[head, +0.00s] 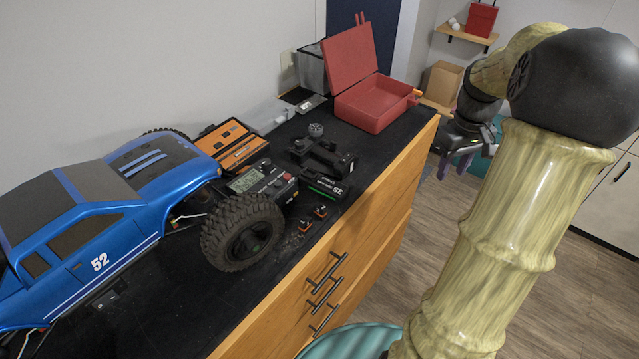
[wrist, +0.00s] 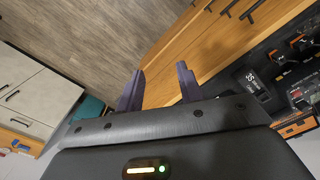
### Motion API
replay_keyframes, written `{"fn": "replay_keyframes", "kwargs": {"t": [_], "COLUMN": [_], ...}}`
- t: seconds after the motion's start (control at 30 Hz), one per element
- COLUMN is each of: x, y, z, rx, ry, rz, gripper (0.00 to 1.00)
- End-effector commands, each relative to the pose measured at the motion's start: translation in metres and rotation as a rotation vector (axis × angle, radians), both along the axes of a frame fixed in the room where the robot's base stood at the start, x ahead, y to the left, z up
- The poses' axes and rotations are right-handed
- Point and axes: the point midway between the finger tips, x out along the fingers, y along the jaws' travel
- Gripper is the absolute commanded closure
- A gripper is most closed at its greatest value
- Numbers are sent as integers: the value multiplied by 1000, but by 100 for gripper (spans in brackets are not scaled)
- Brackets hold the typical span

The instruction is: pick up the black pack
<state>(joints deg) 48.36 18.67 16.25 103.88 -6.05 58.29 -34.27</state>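The black pack (head: 325,187) lies on the dark top of the wooden cabinet, near its front edge, with white "3S" lettering and a green stripe. It also shows in the wrist view (wrist: 253,83), at the right. My gripper (head: 455,165) hangs in the air off the cabinet's front side, right of the pack and well apart from it. In the wrist view my gripper (wrist: 160,88) has its two purple fingers spread with nothing between them.
A blue RC truck (head: 95,220) stands left of the pack. A charger (head: 262,183) sits close beside it, a black transmitter-like item (head: 325,157) behind it, and small orange-black connectors (head: 312,218) in front. An open red case (head: 372,100) stands farther back. Drawer handles (head: 325,275) stick out from the cabinet's front.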

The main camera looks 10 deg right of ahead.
Motion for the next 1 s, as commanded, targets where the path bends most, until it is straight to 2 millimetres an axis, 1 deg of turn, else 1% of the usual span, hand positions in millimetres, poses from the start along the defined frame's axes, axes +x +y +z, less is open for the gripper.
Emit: {"fn": "replay_keyframes", "kwargs": {"t": [0.37, 0.47, 0.53, 0.57, 0.67, 0.77, 0.8, 0.87, 0.9, 1.0], "x": [0, 1, 3, 4, 7, 6, 5, 0, -4, -17], "y": [0, 5, 15, 22, 52, 90, 106, 130, 145, 180], "z": [0, -1, -4, -5, -12, -22, -26, -32, -36, -46], "rx": [0, -2, -7, -9, -20, -31, -35, -40, -40, -37], "ry": [0, -2, -6, -8, -24, -50, -62, -82, -95, -131], "rz": [-1, 1, 4, 5, 7, 3, 1, -5, -9, -23], "gripper": [63, 63, 63, 63, 63, 63, 63, 63, 63, 63]}}
